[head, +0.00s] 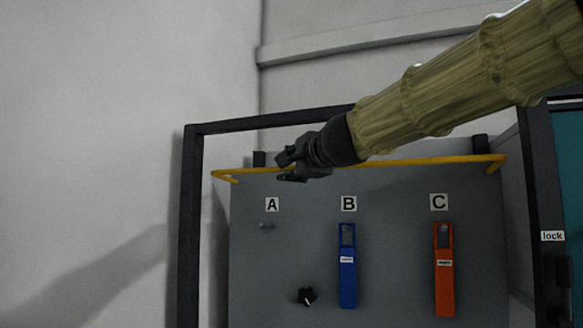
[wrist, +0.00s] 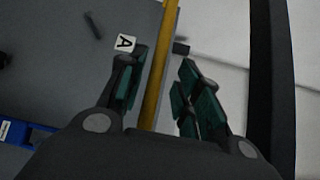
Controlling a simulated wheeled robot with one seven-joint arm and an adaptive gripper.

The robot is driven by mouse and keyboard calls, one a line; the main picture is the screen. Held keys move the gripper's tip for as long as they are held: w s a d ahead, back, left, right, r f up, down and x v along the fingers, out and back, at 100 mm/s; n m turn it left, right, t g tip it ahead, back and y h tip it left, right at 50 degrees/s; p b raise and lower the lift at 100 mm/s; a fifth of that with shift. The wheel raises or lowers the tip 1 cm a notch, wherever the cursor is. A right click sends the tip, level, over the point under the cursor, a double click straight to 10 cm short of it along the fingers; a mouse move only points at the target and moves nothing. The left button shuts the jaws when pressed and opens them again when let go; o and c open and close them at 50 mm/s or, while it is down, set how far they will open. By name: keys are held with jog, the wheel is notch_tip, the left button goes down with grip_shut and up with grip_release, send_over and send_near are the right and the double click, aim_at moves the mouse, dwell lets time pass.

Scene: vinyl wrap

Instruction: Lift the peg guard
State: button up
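The peg guard appears to be the yellow bar (head: 410,162) that runs across the top of the grey panel, with bent ends at left and right. My gripper (head: 287,168) is at the bar's left part, above the label A. In the wrist view the yellow bar (wrist: 160,70) runs lengthwise between the two fingers of my gripper (wrist: 163,68). The fingers stand apart, with a gap to the bar on the right side. I cannot tell whether the left finger touches it.
Below the bar, a bare peg (head: 267,226) is under A, a blue tool (head: 347,270) hangs under B and an orange tool (head: 444,275) under C. A black knob (head: 306,296) is low on the panel. A dark frame (head: 190,240) surrounds the panel; a wall is at left.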

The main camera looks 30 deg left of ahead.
jog(key=shift+d, duration=0.1)
jog(key=v, duration=1.2)
jog(key=shift+s+f, duration=0.1)
jog(key=shift+f, duration=0.05)
dwell(0.4)
